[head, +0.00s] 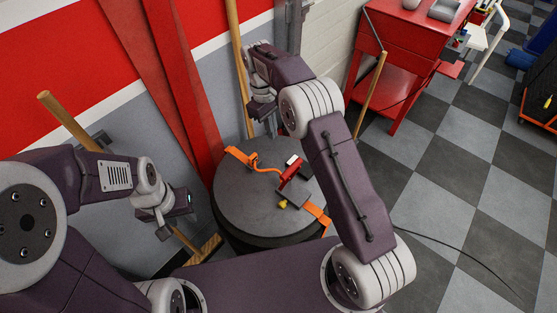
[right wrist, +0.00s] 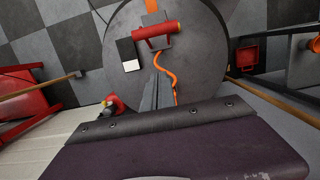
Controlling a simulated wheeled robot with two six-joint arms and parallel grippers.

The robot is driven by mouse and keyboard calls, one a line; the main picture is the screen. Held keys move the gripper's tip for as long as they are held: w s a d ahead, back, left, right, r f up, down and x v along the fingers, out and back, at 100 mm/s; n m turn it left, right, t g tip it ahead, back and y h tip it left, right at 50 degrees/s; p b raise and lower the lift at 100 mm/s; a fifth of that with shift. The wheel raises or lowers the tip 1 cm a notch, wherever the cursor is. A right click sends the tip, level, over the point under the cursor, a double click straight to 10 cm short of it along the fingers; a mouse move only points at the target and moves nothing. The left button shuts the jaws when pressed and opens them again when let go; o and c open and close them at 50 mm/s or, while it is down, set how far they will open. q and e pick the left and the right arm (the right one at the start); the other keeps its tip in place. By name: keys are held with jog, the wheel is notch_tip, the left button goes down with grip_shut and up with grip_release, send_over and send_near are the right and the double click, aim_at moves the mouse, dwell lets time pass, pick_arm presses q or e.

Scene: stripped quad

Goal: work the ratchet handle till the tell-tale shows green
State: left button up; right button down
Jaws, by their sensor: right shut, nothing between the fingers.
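The ratchet with its red handle (head: 291,171) sits on a round grey drum top (head: 240,205), on an orange strap (head: 318,214). In the right wrist view the red handle (right wrist: 156,35) lies across the strap. A small block, part white and part black (right wrist: 128,55), is beside it; I see no green on it. My right gripper (head: 266,112) is above and behind the drum in the head view. Its fingers (right wrist: 157,78) are shut and empty, apart from the handle. My left gripper (head: 170,212) hangs left of the drum, its finger opening unclear.
A red cart (head: 405,45) stands at the back right. Wooden poles (head: 372,80) lean around the drum, one (head: 68,120) near my left arm. A red post and wall stand behind. The checkered floor (head: 450,190) to the right is mostly clear, with a thin cable on it.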

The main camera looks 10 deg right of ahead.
aim_at(288, 176)
jog(key=s+d+f, duration=0.3)
jog(key=s+f, duration=0.1)
jog(key=f, duration=0.6)
jog(key=shift+s+d+p, duration=0.2)
jog(key=shift+s+p, duration=0.1)
jog(key=shift+p, duration=0.15)
jog(key=shift+f, duration=0.1)
